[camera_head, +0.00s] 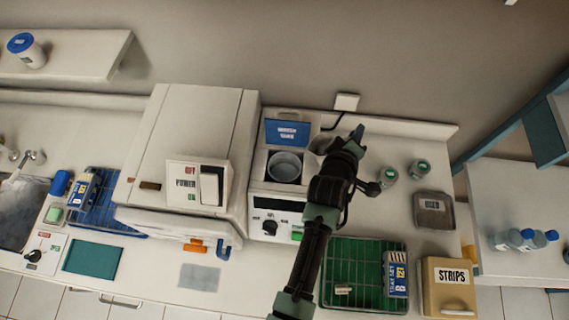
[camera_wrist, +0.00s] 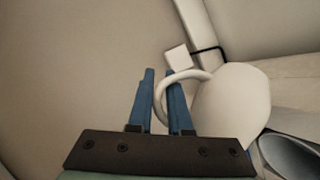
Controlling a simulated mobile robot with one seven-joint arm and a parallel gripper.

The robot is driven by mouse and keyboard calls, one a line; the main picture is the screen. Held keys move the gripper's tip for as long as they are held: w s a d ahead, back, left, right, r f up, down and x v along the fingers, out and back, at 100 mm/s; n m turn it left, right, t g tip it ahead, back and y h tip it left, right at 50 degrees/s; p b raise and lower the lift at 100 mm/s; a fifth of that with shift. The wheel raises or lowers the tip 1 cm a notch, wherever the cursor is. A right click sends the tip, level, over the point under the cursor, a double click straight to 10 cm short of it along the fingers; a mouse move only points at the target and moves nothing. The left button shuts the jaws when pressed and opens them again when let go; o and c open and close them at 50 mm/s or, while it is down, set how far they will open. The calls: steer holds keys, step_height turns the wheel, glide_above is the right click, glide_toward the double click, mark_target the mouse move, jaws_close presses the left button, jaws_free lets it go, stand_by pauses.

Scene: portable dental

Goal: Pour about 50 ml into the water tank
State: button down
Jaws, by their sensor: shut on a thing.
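A pale jug (camera_wrist: 235,108) with a looped handle (camera_wrist: 190,76) is in the wrist view. My gripper (camera_wrist: 161,82) has its blue fingers shut on the handle. In the head view my gripper (camera_head: 357,134) is at the back of the counter, and a part of the jug (camera_head: 321,144) shows to its left. The water tank (camera_head: 284,167) is a round, grey-blue opening in a white unit, just left of the jug, with its blue lid (camera_head: 287,132) raised behind it. A grey rounded rim (camera_wrist: 288,155) shows below the jug in the wrist view. The liquid and the jug's exact tilt cannot be seen.
A large white machine (camera_head: 190,140) stands left of the tank. Two small jars (camera_head: 388,176) and a grey tray (camera_head: 433,209) are to the right. A green rack (camera_head: 350,262) and a STRIPS box (camera_head: 449,288) are in front. A wall socket (camera_head: 346,102) is behind.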

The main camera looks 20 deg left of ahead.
steer(key=shift+w+d, duration=0.1)
steer(key=w+d+f+m+g+y+b, duration=0.1)
steer(key=d+f+m+g+y+b, duration=0.1)
steer(key=d+f+y+b, duration=0.1)
step_height(320, 180, down, 2)
steer(key=shift+w+d+f+m+b, duration=0.1)
steer(key=shift+w+d+m+b, duration=0.25)
steer(key=shift+b, duration=0.45)
steer(key=shift+s+a, duration=0.1)
steer(key=shift+a, duration=0.05)
